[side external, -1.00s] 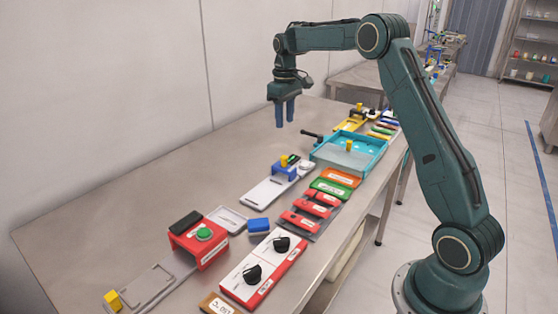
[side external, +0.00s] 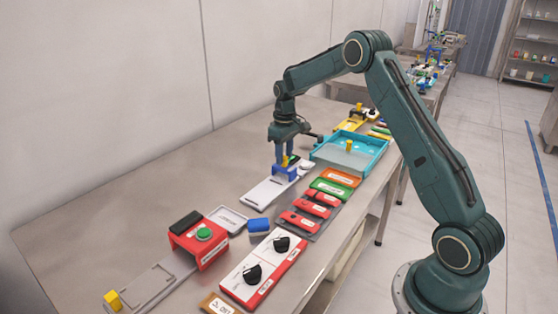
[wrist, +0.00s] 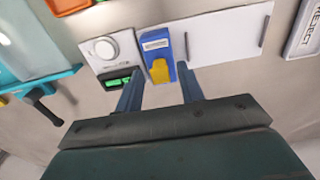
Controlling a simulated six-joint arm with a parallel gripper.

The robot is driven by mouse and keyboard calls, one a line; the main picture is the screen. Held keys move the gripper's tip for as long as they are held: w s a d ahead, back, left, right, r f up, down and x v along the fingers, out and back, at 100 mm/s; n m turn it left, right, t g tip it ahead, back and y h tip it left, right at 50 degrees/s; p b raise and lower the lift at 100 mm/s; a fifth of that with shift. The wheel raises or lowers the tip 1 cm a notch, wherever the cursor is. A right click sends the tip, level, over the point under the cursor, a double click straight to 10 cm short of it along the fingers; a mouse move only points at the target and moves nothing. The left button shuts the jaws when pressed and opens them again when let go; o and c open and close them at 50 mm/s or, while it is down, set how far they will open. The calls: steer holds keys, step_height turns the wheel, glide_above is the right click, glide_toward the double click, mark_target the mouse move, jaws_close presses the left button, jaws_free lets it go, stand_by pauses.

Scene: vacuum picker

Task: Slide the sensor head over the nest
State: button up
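The sensor head appears to be the blue block (side external: 285,173) with a yellow handle at the back end of a white plate (side external: 262,194). In the wrist view the blue block (wrist: 179,42) and its yellow handle (wrist: 160,72) sit at the plate's left end. My gripper (side external: 284,161) is low over the block. In the wrist view my gripper's fingers (wrist: 160,78) are apart, one on each side of the handle; contact is unclear.
A white round dial (wrist: 102,46) and a small green display (wrist: 117,82) sit beside the block. A teal tray (side external: 374,150) with a dark handle lies behind.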

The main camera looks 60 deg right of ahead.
steer(key=shift+f, duration=0.6)
steer(key=shift+c, duration=0.5)
jaws_close()
steer(key=a, duration=1.1)
steer(key=shift+a, duration=0.1)
jaws_free()
steer(key=shift+o, duration=0.5)
